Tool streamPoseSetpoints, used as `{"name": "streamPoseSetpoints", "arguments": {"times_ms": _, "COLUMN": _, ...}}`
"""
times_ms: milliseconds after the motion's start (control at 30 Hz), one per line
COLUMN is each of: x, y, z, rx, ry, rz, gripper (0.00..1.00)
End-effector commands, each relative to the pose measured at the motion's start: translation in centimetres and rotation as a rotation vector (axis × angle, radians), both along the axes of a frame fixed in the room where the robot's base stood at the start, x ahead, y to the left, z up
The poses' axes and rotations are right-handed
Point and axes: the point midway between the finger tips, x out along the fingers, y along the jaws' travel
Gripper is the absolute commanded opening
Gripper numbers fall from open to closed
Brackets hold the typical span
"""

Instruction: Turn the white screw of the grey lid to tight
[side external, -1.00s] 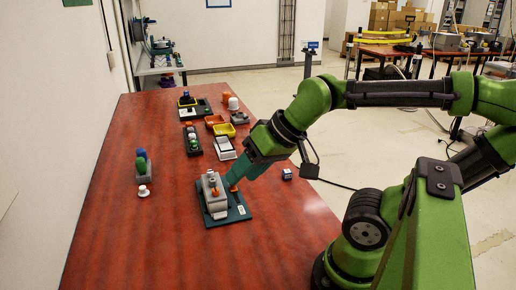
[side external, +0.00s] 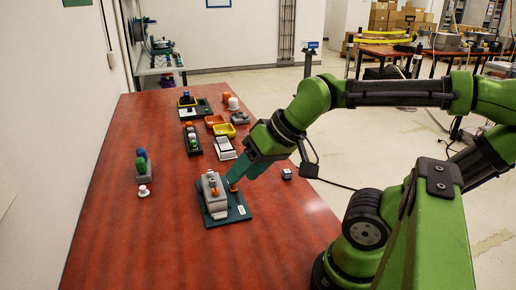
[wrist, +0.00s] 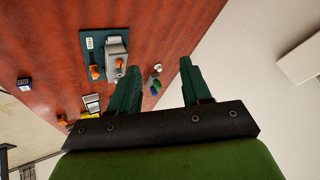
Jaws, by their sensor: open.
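A grey device with a grey lid (side external: 214,191) stands on a dark teal base plate (side external: 238,213) near the middle of the table. A small pale part on its top is probably the white screw (side external: 211,176); its turn position is too small to read. An orange part shows on the device. In the wrist view the grey lid (wrist: 116,46) lies left of my fingers, on the teal plate (wrist: 90,62). My gripper (side external: 232,179) is beside the device on its right in the side view. In the wrist view my gripper (wrist: 159,66) is open, its fingers apart with nothing held.
A white knob (side external: 143,190) and a grey holder with green and blue pieces (side external: 142,167) stand to the left. Several small devices, a yellow tray (side external: 224,130) and a white part (side external: 233,102) stand farther back. A small dark cube (side external: 287,174) lies right. The front table is clear.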

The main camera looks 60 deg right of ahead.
Motion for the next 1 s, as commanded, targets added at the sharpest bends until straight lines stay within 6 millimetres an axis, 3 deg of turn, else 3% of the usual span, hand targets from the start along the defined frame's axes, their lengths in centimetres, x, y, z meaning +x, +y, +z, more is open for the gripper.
{"name": "streamPoseSetpoints", "arguments": {"times_ms": 167, "x": 1.9, "y": -1.2, "z": -1.2, "rx": -0.003, "ry": 0.089, "rz": -0.042, "gripper": 0.48}}
{"name": "streamPoseSetpoints", "arguments": {"times_ms": 467, "x": 11.6, "y": -6.8, "z": -0.5, "rx": -0.13, "ry": 0.28, "rz": 0.039, "gripper": 0.48}}
{"name": "streamPoseSetpoints", "arguments": {"times_ms": 800, "x": 21.8, "y": -16.1, "z": -3.1, "rx": -0.315, "ry": 0.49, "rz": 0.399, "gripper": 0.48}}
{"name": "streamPoseSetpoints", "arguments": {"times_ms": 900, "x": 23.7, "y": -18.3, "z": -3.6, "rx": -0.358, "ry": 0.525, "rz": 0.535, "gripper": 0.48}}
{"name": "streamPoseSetpoints", "arguments": {"times_ms": 1000, "x": 24.8, "y": -19.2, "z": -2.6, "rx": -0.403, "ry": 0.527, "rz": 0.669, "gripper": 0.48}}
